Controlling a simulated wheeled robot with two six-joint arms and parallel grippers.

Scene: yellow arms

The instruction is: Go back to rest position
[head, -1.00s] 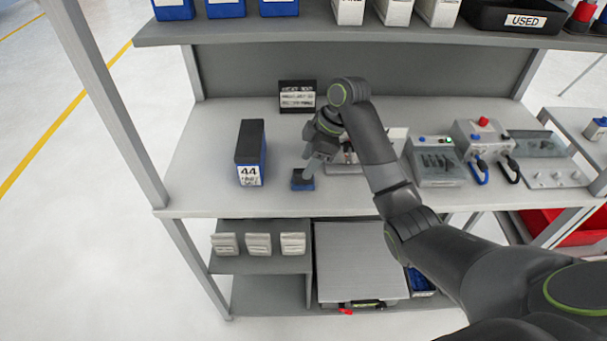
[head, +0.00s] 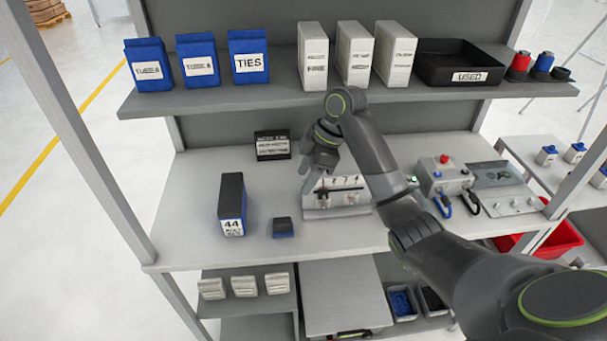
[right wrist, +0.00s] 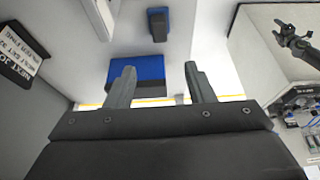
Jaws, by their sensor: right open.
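A small blue and black block (head: 283,228) lies on the table, apart from the gripper. An upright black and blue box marked 44 (head: 232,205) stands left of the block. My left arm is not in the head view. A dark jaw-like arm end (right wrist: 297,42) at the upper right of the right wrist view looks like my left gripper; its opening is unclear.
An upper shelf (head: 285,95) overhangs the back of the table, with blue boxes, white boxes and a black bin marked USED (head: 455,65). A black sign (head: 272,145) stands at the back. A control box (head: 443,178) stands right of my arm.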

